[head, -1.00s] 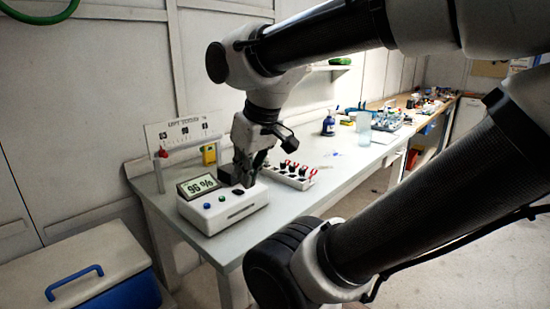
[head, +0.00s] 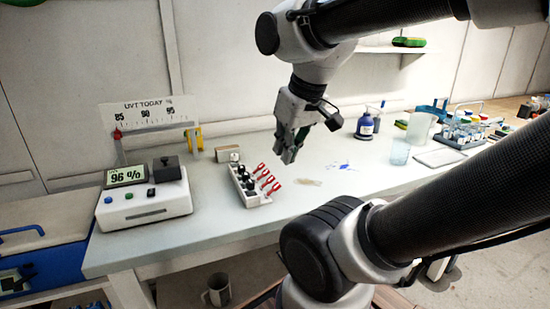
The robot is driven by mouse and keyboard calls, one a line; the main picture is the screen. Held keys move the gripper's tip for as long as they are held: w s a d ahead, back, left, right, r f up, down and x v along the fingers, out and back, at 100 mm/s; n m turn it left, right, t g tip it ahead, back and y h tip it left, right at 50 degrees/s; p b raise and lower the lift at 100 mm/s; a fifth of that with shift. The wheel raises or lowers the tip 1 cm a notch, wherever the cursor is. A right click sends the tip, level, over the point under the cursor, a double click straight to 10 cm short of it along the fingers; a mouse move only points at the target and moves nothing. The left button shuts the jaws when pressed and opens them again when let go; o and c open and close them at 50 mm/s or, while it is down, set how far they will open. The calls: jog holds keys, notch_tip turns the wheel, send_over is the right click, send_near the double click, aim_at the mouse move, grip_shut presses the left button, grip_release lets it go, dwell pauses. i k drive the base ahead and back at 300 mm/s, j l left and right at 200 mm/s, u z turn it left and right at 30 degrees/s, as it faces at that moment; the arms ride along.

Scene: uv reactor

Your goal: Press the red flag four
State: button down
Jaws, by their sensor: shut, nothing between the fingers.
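Several red flags (head: 269,180) stand in a row along the right side of a white block (head: 262,201) on the bench. Black knobs (head: 250,184) sit beside them on the same block. The flags lean to the upper right; I cannot read any numbers on them. My gripper (head: 288,158) is shut and empty, pointing down. In the picture it is just above and right of the farthest flag and appears apart from it. Its exact height over the bench is unclear.
A white meter (head: 145,207) reading 96 % stands left of the block, under a UVT TODAY scale (head: 148,112). A blue bottle (head: 365,127), clear beakers (head: 400,152) and a bottle rack (head: 463,134) stand to the right. Bench right of the flags is mostly clear.

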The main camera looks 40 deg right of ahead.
aim_at(261, 166)
jog(key=k+l, duration=0.1)
jog(key=l, duration=0.35)
jog(key=k+l, duration=0.1)
jog(key=l, duration=0.35)
jog(key=k+l, duration=0.15)
jog(key=l, duration=0.25)
jog(key=i+l+u, duration=0.1)
jog(key=i+l, duration=0.15)
jog(key=l, duration=0.1)
